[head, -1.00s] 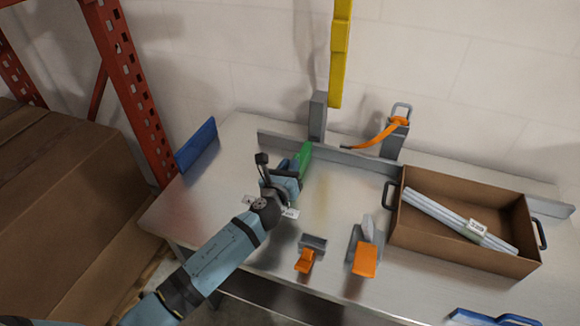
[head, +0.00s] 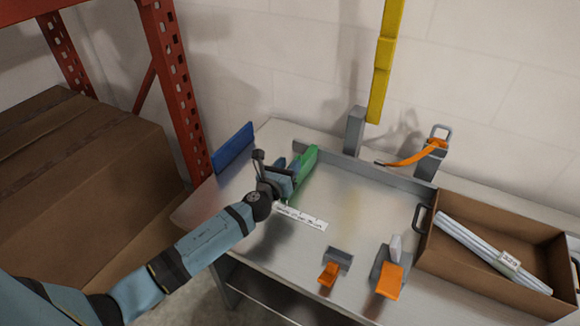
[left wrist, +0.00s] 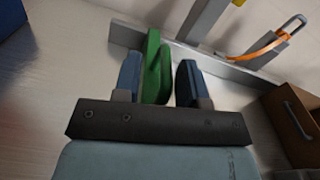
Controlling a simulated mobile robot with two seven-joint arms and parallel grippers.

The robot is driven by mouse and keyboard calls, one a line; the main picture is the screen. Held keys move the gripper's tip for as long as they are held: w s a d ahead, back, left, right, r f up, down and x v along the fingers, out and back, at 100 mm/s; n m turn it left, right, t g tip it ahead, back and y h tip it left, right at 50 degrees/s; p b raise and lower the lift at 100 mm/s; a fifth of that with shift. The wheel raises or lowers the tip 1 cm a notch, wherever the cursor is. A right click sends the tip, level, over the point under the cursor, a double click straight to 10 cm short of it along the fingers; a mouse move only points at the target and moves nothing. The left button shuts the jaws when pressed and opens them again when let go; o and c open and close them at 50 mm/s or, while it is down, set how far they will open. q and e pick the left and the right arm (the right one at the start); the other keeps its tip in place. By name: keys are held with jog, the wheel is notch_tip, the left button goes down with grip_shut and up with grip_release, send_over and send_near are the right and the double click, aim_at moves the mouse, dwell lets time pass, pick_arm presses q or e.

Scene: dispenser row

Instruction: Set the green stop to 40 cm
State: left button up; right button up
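The green stop (head: 303,170) stands at the left part of the grey back fence (head: 370,172) on the table. My left gripper (head: 283,175) is at it. In the left wrist view, one blue finger of my left gripper (left wrist: 160,80) is on each side of the green stop (left wrist: 155,65), and the fingers are partly closed around it. The contact on the right finger is hard to make out. A white scale strip (head: 302,218) lies on the table just right of my gripper; its numbers are too small to read. My right gripper is not in view.
A blue plate (head: 232,147) stands at the left table edge. A brown box (head: 450,266) with pale tubes is at the right. Two orange-handled fixtures (head: 329,272) (head: 389,278) stand in front. A grey post (head: 354,130) and an orange-handled clamp (head: 430,155) are behind.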

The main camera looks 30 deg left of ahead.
pick_arm(q)
jog(key=shift+s, duration=0.1)
jog(key=s, duration=1.3)
jog(key=shift+s+a+b, duration=0.2)
jog(key=shift+s+b, duration=0.1)
jog(key=shift+b, duration=0.15)
